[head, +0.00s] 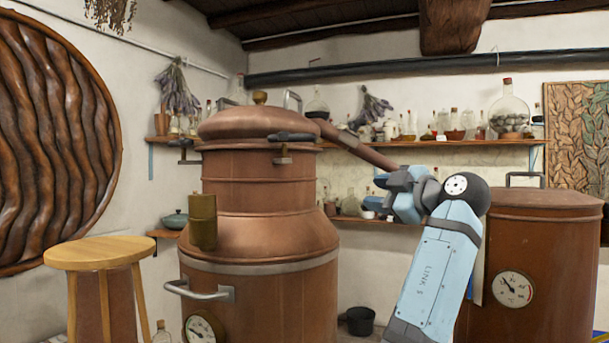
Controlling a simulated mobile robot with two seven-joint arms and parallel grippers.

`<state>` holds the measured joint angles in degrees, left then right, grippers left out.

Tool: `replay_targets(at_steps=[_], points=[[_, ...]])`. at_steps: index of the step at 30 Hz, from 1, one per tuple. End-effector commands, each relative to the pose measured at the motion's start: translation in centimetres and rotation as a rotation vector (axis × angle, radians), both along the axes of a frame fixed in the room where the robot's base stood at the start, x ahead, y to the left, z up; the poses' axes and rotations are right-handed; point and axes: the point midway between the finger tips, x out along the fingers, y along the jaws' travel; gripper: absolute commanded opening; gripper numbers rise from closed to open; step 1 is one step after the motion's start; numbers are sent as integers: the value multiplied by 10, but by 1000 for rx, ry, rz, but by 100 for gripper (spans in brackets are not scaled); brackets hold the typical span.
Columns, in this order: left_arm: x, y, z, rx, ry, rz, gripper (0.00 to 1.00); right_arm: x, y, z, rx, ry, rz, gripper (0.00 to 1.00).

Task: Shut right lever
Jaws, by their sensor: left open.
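A large copper still (265,230) stands in the middle of the view with a domed lid (255,122). A dark lever (292,137) with a brass clamp sits at the front right of the lid's rim and lies about level. A second dark lever (184,143) juts out at the lid's left side. My left gripper (378,193) is open and empty, to the right of the still and lower than the right lever. It is apart from the lever. My right gripper is out of view.
A copper pipe (355,146) slopes from the lid toward a second copper vessel (545,255) with a gauge at the right. A wooden stool (100,252) stands at the left. Shelves (470,143) with bottles line the back wall. A dark pot (358,320) sits low between the vessels.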

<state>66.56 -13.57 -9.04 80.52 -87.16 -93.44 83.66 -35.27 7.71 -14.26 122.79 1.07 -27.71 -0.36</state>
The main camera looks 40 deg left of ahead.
Motion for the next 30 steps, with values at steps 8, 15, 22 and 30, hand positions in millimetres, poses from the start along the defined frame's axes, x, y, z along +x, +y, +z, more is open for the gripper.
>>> replay_targets(at_steps=[8, 15, 22, 30], points=[[-84, -24, 96, -104, -406, 243, 42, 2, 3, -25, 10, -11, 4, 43], [-102, -22, 112, -124, -486, 291, 42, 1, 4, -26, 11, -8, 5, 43], [-101, 18, 109, -124, -484, 292, 42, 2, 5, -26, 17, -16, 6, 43], [-99, 74, 105, -122, -482, 289, 42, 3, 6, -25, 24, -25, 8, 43]])
